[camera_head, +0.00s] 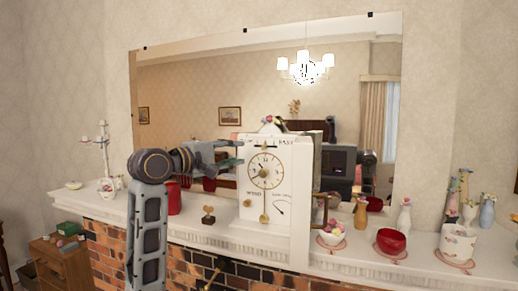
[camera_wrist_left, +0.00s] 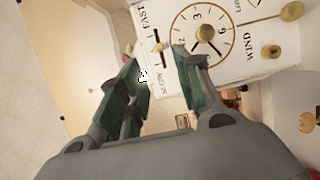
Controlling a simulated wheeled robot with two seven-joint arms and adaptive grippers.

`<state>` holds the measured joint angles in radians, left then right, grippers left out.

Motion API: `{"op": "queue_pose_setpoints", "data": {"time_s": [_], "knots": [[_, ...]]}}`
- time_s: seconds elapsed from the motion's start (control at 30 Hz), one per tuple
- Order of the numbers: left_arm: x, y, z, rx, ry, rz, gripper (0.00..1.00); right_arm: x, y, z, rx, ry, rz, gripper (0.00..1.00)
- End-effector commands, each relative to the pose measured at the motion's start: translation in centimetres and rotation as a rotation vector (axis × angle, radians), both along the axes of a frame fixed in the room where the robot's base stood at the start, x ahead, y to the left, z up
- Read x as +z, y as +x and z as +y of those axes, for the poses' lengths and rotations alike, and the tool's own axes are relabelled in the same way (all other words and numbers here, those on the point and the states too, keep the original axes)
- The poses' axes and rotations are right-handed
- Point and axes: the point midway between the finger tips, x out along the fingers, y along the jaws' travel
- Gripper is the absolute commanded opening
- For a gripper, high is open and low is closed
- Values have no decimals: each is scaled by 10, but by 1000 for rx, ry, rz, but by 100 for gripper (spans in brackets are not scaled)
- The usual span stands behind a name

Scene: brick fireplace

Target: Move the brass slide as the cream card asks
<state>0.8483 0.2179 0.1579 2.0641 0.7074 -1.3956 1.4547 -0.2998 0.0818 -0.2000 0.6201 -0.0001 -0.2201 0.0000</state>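The white clock (camera_head: 250,186) stands on the mantel, with a round gold-ringed dial. In the left wrist view its face (camera_wrist_left: 228,70) appears turned sideways. The brass slide (camera_wrist_left: 157,47) is a small knob on a dark slot between the words FAST and SLOW, near the slot's middle. My left gripper (camera_head: 240,153) is at the clock's upper left. In the left wrist view the left gripper (camera_wrist_left: 156,56) is open, its green-padded fingers on either side of the slide; contact cannot be told. I cannot make out a cream card. My right gripper is not in view.
The white mantel (camera_head: 350,266) runs above brickwork, with a large mirror (camera_head: 205,85) behind. A red canister (camera_head: 174,197) and a small heart-topped stand (camera_head: 208,214) are left of the clock. A flower bowl (camera_head: 332,238) and a red bowl (camera_head: 391,242) are right.

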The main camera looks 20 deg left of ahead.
Motion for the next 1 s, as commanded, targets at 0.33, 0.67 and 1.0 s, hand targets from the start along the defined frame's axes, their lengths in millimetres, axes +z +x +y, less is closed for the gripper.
{"op": "queue_pose_setpoints", "data": {"time_s": [0.33,0.67,1.0], "knots": [[2,42,-19,0,0,2,34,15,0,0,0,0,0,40],[1,80,-37,0,0,2,34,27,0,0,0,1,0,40],[1,104,-48,0,0,1,34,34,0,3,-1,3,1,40]]}}
